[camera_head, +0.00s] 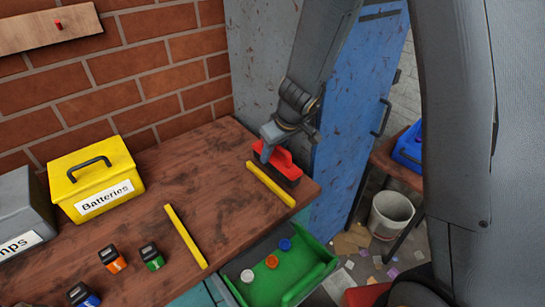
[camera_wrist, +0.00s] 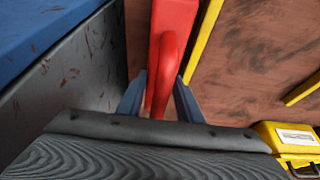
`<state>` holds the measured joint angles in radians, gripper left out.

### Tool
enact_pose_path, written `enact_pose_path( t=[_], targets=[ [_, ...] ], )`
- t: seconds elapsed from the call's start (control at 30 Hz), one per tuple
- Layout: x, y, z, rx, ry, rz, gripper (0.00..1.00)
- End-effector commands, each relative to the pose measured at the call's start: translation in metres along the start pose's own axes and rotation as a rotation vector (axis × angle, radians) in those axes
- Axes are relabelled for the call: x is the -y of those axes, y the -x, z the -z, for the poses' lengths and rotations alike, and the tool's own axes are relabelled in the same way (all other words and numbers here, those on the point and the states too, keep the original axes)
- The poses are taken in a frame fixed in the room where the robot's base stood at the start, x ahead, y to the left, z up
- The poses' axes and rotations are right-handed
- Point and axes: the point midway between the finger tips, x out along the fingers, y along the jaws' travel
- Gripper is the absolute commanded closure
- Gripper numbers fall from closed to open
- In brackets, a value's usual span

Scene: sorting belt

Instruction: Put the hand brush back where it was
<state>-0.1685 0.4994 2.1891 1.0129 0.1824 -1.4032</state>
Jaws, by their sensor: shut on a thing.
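The hand brush (camera_head: 285,165) has a red body and dark bristles below. It is at the right end of the brown wooden worktop (camera_head: 190,175), beside a yellow strip. My gripper (camera_head: 268,147) is shut on its red handle. In the wrist view the red hand brush (camera_wrist: 172,45) runs up between the two blue-grey fingers of my gripper (camera_wrist: 160,98). The bristles seem at or very near the worktop; I cannot tell whether they touch it.
Two yellow strips (camera_head: 271,184) (camera_head: 185,236) lie on the worktop, with bare wood between them. A yellow Batteries box (camera_head: 95,172) and several small batteries (camera_head: 151,257) are to the left. A green tray (camera_head: 312,266) with coloured caps is below the front edge. A blue door (camera_head: 355,110) stands close behind.

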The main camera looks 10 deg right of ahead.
Motion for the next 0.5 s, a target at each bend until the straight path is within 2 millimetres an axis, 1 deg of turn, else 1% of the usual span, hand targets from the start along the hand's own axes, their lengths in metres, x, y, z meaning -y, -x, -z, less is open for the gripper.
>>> enact_pose_path(
  t=[0.03, 0.07, 0.33, 0.5],
  targets=[
    [-0.0002, -0.0056, -0.0017, 0.0, -0.001, 0.0, 1.0],
    [-0.0002, -0.0065, -0.0022, 0.0, 0.0, 0.0, 1.0],
    [-0.0001, -0.0058, -0.0019, -0.001, -0.001, -0.001, 1.0],
    [-0.0003, -0.0089, -0.0029, -0.001, 0.001, -0.001, 1.0]
  ],
)
